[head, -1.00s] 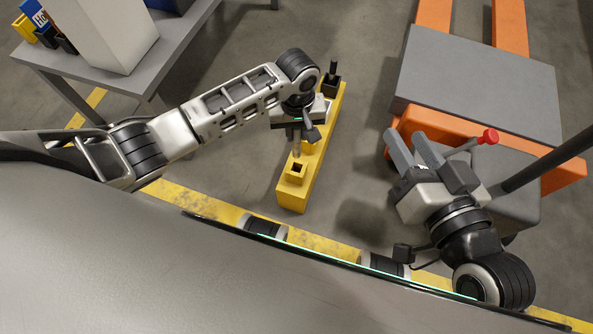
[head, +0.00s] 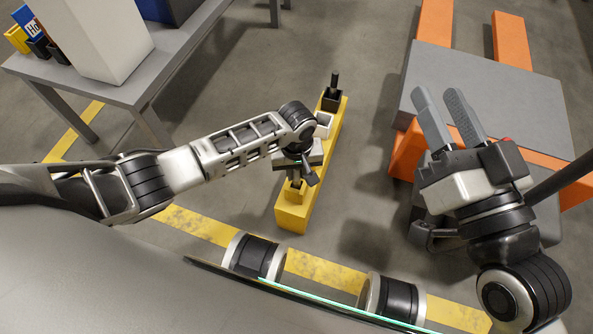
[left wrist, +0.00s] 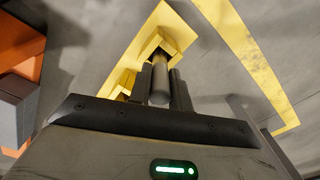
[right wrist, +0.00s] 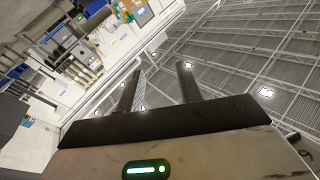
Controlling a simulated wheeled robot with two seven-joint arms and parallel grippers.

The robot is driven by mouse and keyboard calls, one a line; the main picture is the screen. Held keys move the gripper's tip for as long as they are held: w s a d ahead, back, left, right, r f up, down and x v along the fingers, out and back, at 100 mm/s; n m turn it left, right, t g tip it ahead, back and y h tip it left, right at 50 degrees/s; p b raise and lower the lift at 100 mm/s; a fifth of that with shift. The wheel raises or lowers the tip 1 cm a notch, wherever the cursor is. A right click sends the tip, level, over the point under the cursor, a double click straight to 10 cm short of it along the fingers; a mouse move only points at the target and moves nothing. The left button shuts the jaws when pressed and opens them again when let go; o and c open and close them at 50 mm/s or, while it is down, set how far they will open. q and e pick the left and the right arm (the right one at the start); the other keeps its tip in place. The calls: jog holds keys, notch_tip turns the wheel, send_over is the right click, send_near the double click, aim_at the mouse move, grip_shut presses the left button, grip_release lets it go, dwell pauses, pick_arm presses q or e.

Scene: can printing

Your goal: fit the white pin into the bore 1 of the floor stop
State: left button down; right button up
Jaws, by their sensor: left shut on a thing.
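The yellow floor stop (head: 292,219) lies on the floor in the middle of the head view, with square collars along its top. My left gripper (head: 297,172) is over its near end and shut on a pin (left wrist: 160,90), which looks grey in the left wrist view. The pin points down at a yellow square collar (left wrist: 150,42). Its lower end meets the collar's opening; how deep it sits I cannot tell. The gripper hides much of the collar in the head view. My right gripper (head: 438,94) is open and empty, raised at the right.
A black collar with a dark pin (head: 334,82) stands at the stop's far end, a white collar (head: 324,122) nearer. An orange pallet truck with a grey plate (head: 500,95) is at right. A grey table (head: 155,80) stands at upper left.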

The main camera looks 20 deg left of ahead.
pick_arm(q)
jog(key=shift+f, duration=0.1)
jog(key=c, duration=1.3)
grip_release()
jog(key=shift+f, duration=0.1)
pick_arm(e)
jog(key=shift+r, duration=0.1)
pick_arm(q)
jog(key=shift+r, duration=0.2)
notch_tip(320, 180, up, 4)
jog(key=p, duration=0.2)
jog(key=shift+p, duration=0.35)
notch_tip(320, 180, up, 7)
jog(key=p, duration=0.3)
jog(key=shift+f, duration=0.1)
jog(key=shift+r+p, duration=0.45)
jog(key=shift+r, duration=0.2)
pick_arm(e)
jog(key=shift+s+d+f+m+g+h, duration=0.15)
jog(key=shift+s+f+g+h, duration=0.25)
jog(key=shift+f+g, duration=0.35)
jog(key=shift+s+a+f+m+g+h, duration=0.1)
jog(key=shift+s+f+g+h, duration=0.3)
jog(key=shift+f, duration=0.5)
jog(key=shift+s+d+f+m+g+h, duration=0.15)
jog(key=shift+s+f+g+h, duration=0.1)
jog(key=shift+f+g+h, duration=0.5)
jog(key=shift+f+y, duration=0.1)
jog(key=shift+y, duration=0.15)
